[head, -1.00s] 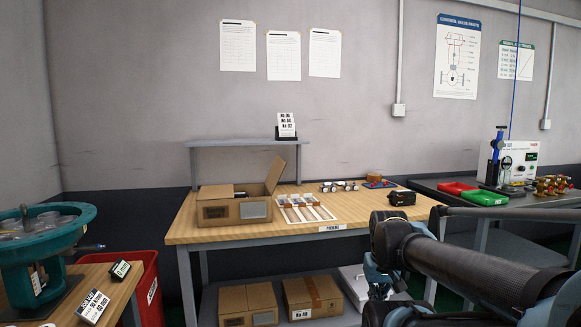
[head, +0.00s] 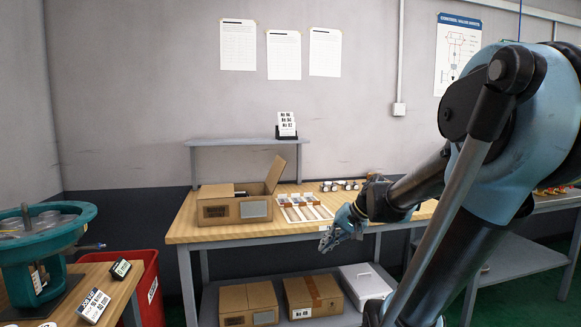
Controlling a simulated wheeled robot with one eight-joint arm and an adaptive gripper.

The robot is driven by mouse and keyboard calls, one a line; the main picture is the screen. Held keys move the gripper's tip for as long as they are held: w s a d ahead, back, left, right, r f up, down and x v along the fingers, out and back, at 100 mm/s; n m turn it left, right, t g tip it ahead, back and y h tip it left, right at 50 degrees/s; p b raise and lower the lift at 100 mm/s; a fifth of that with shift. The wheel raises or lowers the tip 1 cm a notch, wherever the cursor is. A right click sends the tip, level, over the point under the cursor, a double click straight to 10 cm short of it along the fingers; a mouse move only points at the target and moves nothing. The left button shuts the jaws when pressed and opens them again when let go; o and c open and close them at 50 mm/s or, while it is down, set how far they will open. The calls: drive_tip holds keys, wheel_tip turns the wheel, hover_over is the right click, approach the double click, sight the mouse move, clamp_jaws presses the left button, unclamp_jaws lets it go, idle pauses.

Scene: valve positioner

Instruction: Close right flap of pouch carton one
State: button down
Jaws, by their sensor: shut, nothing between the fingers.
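The open carton (head: 236,208) stands on the left part of the packing table in the head view. Its right flap (head: 275,174) stands up and tilts outward at the right side. A dark item shows inside the carton near its top. My gripper (head: 325,246) is shut and empty. In the picture it lies to the right of and below the carton, in front of the table's front edge, apart from the flap. Whether the carton bears a number cannot be read.
A white tray with slots (head: 303,210) lies right of the carton on the wooden table (head: 186,226). Small round fittings (head: 339,186) sit behind it. A grey shelf (head: 225,142) stands at the back. Closed cartons (head: 313,294) are on the lower shelf.

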drive_tip(key=w+a+r+m+t+y, duration=0.15)
drive_tip(key=w+a+r+y, duration=0.35)
drive_tip(key=w, duration=0.5)
drive_tip(key=w+d+r+m+t+y, duration=0.1)
drive_tip(key=w+r+m+t+y, duration=0.3)
drive_tip(key=w, duration=0.8)
drive_tip(key=w+d+r+m+t+y, duration=0.1)
drive_tip(key=w+r+m+t+y, duration=0.3)
drive_tip(key=w, duration=0.8)
drive_tip(key=w+a+r+g, duration=0.1)
drive_tip(key=w+a+r, duration=0.1)
drive_tip(key=a, duration=0.3)
drive_tip(key=w+a+r+n+g+h, duration=0.1)
drive_tip(key=w+a+r, duration=0.1)
drive_tip(key=a, duration=0.4)
drive_tip(key=shift+r+h, duration=0.3)
drive_tip(key=shift+r, duration=0.55)
drive_tip(key=shift+w, duration=0.1)
